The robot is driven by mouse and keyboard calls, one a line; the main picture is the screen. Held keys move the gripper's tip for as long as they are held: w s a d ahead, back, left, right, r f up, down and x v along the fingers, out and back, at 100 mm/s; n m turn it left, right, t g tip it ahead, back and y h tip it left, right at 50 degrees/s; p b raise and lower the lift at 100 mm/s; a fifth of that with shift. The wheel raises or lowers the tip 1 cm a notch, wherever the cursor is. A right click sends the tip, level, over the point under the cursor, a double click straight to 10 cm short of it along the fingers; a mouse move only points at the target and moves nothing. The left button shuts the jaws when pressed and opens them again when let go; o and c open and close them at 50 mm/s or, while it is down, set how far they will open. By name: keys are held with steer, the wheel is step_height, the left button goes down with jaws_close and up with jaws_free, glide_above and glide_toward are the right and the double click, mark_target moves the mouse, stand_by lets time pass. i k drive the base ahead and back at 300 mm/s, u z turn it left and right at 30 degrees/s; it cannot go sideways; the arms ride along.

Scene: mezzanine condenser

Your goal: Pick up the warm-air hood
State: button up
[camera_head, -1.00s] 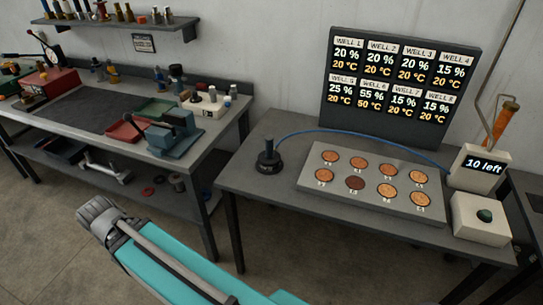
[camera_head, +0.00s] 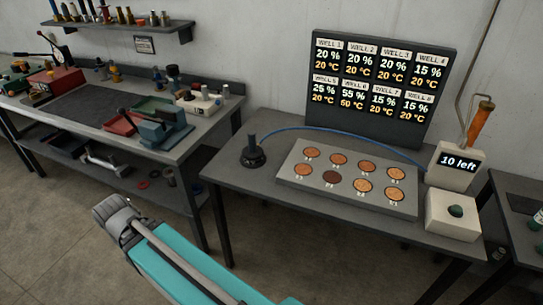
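The warm-air hood appears to be the black round-based piece with an upright handle (camera_head: 252,155). It stands on the left end of the grey table, upright, with a blue hose (camera_head: 330,129) running from it to the right. Beside it is a light grey plate (camera_head: 290,172) with several round copper-coloured wells; one well (camera_head: 331,178) is darker brown. My teal arm crosses the lower left of the view, in front of the tables and apart from the hood. My gripper is not visible.
A dark display board (camera_head: 380,90) lists well percentages and temperatures behind the plate. A cluttered workbench (camera_head: 75,105) is at the left; floor shows between the tables.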

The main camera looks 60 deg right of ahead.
mark_target(253, 154)
steer(key=k, duration=1.6)
steer(key=z, duration=1.4)
steer(key=i, duration=1)
steer(key=u, duration=0.05)
